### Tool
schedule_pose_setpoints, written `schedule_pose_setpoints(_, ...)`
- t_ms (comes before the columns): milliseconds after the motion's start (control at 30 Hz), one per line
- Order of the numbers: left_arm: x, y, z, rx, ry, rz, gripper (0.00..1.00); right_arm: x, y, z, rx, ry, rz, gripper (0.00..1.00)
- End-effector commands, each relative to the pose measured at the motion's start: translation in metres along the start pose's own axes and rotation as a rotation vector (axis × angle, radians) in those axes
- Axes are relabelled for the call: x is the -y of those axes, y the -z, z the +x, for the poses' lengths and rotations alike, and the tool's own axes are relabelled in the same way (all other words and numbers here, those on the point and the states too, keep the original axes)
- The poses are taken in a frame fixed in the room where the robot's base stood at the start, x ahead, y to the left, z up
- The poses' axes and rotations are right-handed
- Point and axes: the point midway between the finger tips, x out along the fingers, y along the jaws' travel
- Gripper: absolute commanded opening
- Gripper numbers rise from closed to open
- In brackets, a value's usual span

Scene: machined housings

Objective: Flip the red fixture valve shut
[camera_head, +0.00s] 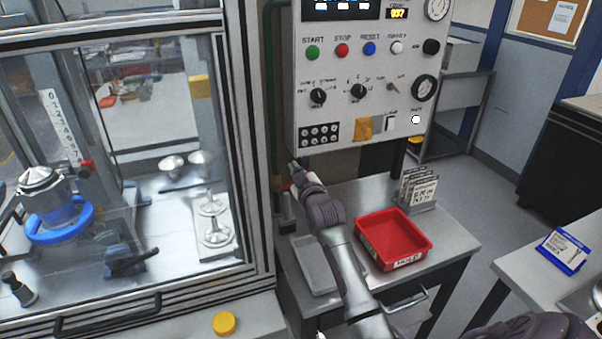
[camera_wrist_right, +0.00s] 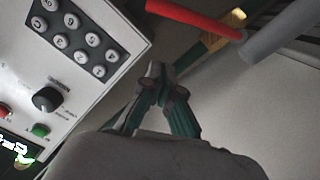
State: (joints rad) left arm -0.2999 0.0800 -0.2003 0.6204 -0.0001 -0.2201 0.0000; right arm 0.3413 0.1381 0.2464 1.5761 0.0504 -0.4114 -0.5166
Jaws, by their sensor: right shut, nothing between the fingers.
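The red valve lever (camera_wrist_right: 195,19) crosses the top of the right wrist view as a straight red bar beside a grey pipe (camera_wrist_right: 280,30). In the head view only a small red bit of the valve (camera_head: 287,187) shows beside my right gripper (camera_head: 294,167), below the control panel. My right gripper also shows in the wrist view (camera_wrist_right: 156,72), its fingers together and empty. The fingertips are apart from the lever in that picture, with the lever beyond them. The valve's body is mostly hidden by my arm and gripper. My left gripper is not in view.
The control panel (camera_head: 375,75) stands right above my gripper; its keypad (camera_wrist_right: 75,38) is close in the wrist view. The glass cabinet's frame (camera_head: 262,230) is just left. On the steel table (camera_head: 452,243) are a red bin (camera_head: 368,238), a grey tray (camera_head: 306,258) and a card rack (camera_head: 420,188).

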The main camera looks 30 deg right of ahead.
Motion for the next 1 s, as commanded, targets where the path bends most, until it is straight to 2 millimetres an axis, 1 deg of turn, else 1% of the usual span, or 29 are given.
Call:
schedule_pose_setpoints(33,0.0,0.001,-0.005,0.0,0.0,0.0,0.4,-0.001,-0.004,0.006,0.004,0.001,-0.001,0.0)
schedule_pose_setpoints(100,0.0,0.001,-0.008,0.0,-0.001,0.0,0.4,-0.001,-0.017,0.007,0.006,0.002,-0.002,0.0)
schedule_pose_setpoints(167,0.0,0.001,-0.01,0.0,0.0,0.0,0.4,-0.001,-0.025,0.009,0.005,0.002,-0.003,0.0)
schedule_pose_setpoints(333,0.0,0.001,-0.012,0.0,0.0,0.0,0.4,0.0,-0.037,0.012,0.001,0.001,-0.002,0.0)
schedule_pose_setpoints(433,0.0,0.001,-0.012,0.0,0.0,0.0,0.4,0.0,-0.039,0.012,0.001,0.001,-0.002,0.0)
schedule_pose_setpoints(767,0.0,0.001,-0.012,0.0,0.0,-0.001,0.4,0.0,-0.04,0.012,0.0,0.001,0.002,0.0)
schedule_pose_setpoints(1000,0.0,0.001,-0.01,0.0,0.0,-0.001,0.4,-0.001,-0.043,0.012,0.0,0.003,0.049,0.0)
